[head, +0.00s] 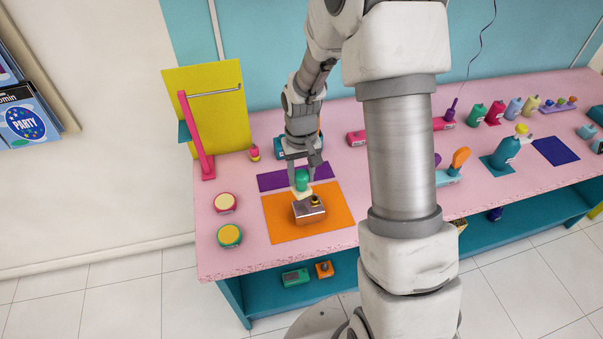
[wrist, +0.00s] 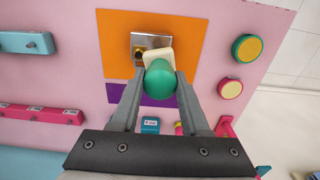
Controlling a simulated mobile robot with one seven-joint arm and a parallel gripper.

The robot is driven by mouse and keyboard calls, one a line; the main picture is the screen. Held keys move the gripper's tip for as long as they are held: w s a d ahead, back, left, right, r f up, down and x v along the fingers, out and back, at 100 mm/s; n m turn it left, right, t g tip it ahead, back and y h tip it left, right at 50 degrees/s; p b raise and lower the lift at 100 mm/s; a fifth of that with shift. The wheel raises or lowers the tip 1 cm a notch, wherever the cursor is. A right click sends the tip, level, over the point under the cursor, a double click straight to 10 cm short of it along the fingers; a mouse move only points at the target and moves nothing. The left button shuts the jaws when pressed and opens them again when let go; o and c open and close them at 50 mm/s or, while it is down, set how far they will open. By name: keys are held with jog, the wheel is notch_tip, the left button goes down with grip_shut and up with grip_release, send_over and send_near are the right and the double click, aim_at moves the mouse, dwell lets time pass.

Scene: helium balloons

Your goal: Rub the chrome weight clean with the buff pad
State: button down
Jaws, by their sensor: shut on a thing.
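The chrome weight (head: 309,214) is a shiny block with a small dark and yellow knob on top, standing on an orange mat (head: 282,226). Its top looks brownish in the head view. In the wrist view the weight (wrist: 139,41) is partly hidden behind the pad. The buff pad (head: 301,192) is a cream block with a round green handle; it also shows in the wrist view (wrist: 157,53). My gripper (head: 302,177) is shut on the green handle (wrist: 160,82). The pad is at the weight's far edge; I cannot tell whether they touch.
A purple mat (head: 272,181) lies just behind the orange one. Two round tins (head: 226,202) (head: 230,236) stand to the left. A yellow panel with a pink post (head: 195,135) rises at the back left. Bottles (head: 505,150) and other items stand on the right.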

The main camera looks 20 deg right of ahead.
aim_at(302, 193)
jog(key=shift+f+b, duration=1.9)
jog(key=shift+f, duration=1.1)
jog(key=shift+f+b, duration=0.15)
jog(key=shift+b, duration=0.15)
jog(key=shift+f+b, duration=0.35)
jog(key=shift+f, duration=0.1)
jog(key=shift+d+r, duration=0.1)
jog(key=shift+d, duration=1.15)
jog(key=shift+a+b, duration=0.4)
jog(key=shift+a, duration=2.1)
